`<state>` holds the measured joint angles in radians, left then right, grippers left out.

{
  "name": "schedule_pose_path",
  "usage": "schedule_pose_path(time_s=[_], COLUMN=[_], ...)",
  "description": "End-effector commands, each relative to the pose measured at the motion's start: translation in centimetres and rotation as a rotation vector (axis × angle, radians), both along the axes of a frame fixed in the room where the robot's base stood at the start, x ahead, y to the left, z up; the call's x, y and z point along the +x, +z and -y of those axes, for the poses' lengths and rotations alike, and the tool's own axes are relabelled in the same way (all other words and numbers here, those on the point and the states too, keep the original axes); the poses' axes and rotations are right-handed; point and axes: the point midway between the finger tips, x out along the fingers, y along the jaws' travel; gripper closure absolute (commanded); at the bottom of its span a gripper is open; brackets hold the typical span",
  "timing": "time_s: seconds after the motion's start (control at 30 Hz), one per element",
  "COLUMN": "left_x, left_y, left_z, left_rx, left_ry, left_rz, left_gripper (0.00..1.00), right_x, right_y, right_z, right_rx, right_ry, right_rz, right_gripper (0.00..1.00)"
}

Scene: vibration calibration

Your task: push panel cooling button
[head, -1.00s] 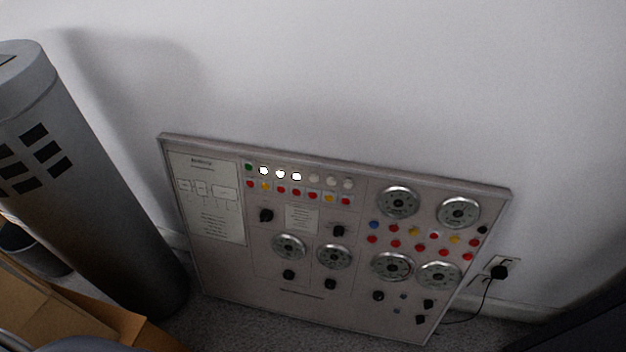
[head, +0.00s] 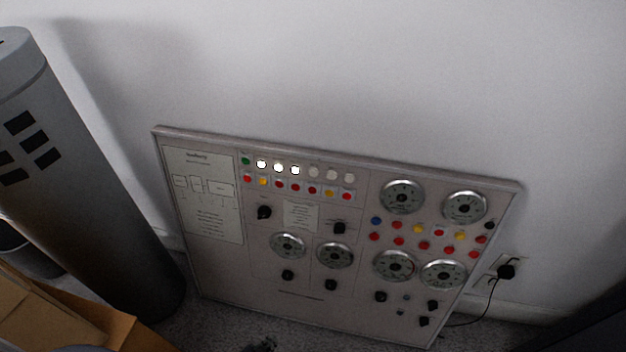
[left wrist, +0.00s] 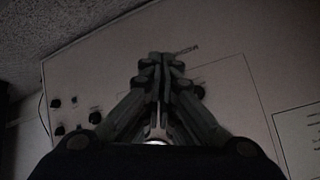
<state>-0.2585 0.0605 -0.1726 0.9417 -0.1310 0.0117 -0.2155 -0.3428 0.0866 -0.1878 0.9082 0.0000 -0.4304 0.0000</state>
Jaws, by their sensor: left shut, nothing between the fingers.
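The control panel (head: 262,290) leans against the wall. Its top row has a green button (head: 246,161), three lit white lamps (head: 278,168) and several unlit ones. A row of red and yellow buttons (head: 295,187) runs below. More red, yellow and blue buttons (head: 424,245) sit between the dials on the right. Labels are too small to read, so I cannot tell which button is cooling. My left gripper (head: 262,345) just shows at the bottom edge, below the panel. In the left wrist view its fingers (left wrist: 160,58) are together and empty, before the panel (left wrist: 225,85).
A grey cylinder (head: 75,190) stands left of the panel, with cardboard boxes (head: 60,315) at the lower left. A black plug and cable (head: 506,271) are at the wall socket on the right. Grey carpet (head: 215,325) lies below the panel.

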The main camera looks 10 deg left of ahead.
Motion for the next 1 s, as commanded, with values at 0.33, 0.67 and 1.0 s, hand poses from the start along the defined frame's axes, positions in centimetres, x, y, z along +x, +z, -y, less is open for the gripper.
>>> schedule_pose_path(time_s=[0.33, 0.67, 1.0], left_x=[13.7, 21.2, 21.4], left_y=[10.0, 24.4, 37.9], left_z=[3.0, 5.2, 6.6], left_rx=[0.098, 0.283, 0.513], left_ry=[-0.173, -0.291, -0.337], left_rz=[0.482, 0.986, 1.425], left_gripper=[1.00, 1.00, 1.00], right_x=[4.4, 8.2, 10.8], right_y=[-0.6, 0.3, 2.2], right_z=[-0.8, -1.4, -1.8], right_rx=[0.005, 0.008, 0.011], right_ry=[-0.006, -0.013, -0.017], right_rz=[0.029, 0.056, 0.079], right_gripper=[0.59, 0.59, 0.59])
